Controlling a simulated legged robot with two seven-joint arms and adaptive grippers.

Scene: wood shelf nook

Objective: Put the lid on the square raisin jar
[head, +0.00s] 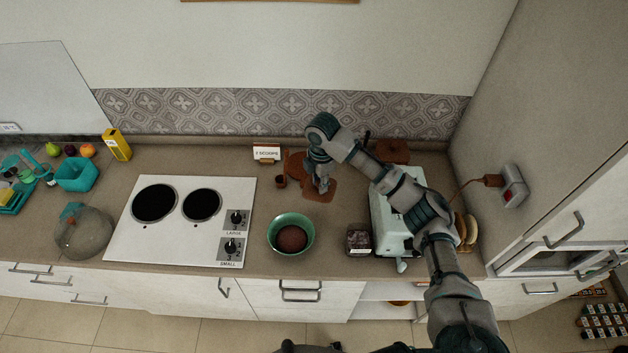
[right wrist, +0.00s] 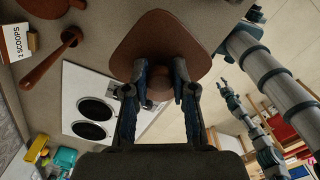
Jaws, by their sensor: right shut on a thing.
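My right gripper (head: 320,180) is shut on the knob of a brown, rounded-square lid (head: 322,194), at the back of the counter. In the right wrist view, the fingers (right wrist: 155,80) close from both sides on the knob, with the lid (right wrist: 150,42) beyond. The square raisin jar (head: 358,240) is clear with dark contents and a pale label. It stands open-topped near the counter's front edge, below and right of the lid and apart from it.
A green bowl (head: 278,234) with brown contents stands left of the jar. A pale green appliance (head: 385,215) stands right of it, partly behind my arm. A brown scoop (right wrist: 50,65), a "2 SCOOPS" card (head: 266,153) and a white cooktop (head: 165,238) lie left.

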